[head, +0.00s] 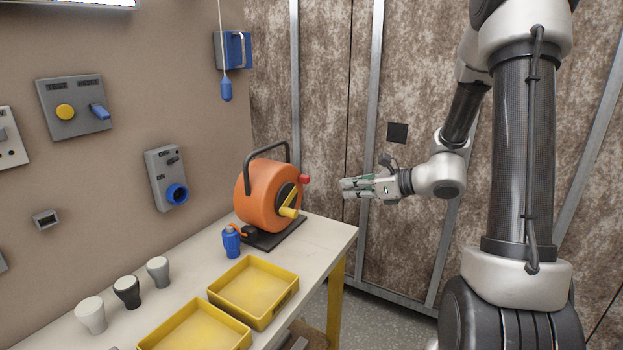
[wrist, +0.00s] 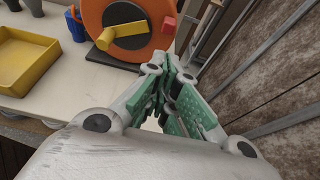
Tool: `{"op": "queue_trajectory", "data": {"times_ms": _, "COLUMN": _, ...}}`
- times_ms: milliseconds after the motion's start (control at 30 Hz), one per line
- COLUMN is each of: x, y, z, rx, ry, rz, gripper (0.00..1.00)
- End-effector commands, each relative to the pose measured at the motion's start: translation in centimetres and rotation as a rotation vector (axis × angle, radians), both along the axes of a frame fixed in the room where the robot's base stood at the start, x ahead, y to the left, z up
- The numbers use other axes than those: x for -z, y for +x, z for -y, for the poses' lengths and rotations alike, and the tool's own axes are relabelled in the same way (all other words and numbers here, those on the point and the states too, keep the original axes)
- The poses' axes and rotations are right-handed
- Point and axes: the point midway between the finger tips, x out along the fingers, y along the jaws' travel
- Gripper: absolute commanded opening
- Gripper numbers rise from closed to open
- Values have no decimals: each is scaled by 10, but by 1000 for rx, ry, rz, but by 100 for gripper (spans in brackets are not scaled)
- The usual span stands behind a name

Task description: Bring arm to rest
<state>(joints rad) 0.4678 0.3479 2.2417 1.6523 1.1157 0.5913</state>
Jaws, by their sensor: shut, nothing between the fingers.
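My gripper (head: 357,187) hangs in free air to the right of the table's far end, at about the height of the orange reel, and points left. Its fingers are together with nothing between them; they also show in the wrist view (wrist: 170,88). My arm is bent, with the forearm running down to the wrist. The gripper is apart from the orange reel (head: 257,203), which stands on the table with a black handle, a yellow crank and a red knob. The reel also shows in the wrist view (wrist: 95,20), beyond the fingers.
Switch boxes (head: 73,108) and a blue socket box (head: 165,178) are on the left wall. A pull cord (head: 226,89) hangs down. Metal-framed panels (head: 400,220) stand behind my arm.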

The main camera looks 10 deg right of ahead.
Motion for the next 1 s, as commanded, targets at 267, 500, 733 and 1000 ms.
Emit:
{"op": "queue_trajectory", "data": {"times_ms": 267, "x": 31, "y": -46, "z": -3, "rx": -225, "ry": -206, "rz": 41, "gripper": 0}}
{"op": "queue_trajectory", "data": {"times_ms": 500, "x": 36, "y": -169, "z": 11, "rx": -836, "ry": -655, "rz": 193, "gripper": 0}}
{"op": "queue_trajectory", "data": {"times_ms": 733, "x": 2, "y": -241, "z": 55, "rx": -1387, "ry": -1101, "rz": 391, "gripper": 0}}
{"op": "queue_trajectory", "data": {"times_ms": 1000, "x": -59, "y": -270, "z": 92, "rx": -1746, "ry": -1561, "rz": 555, "gripper": 0}}
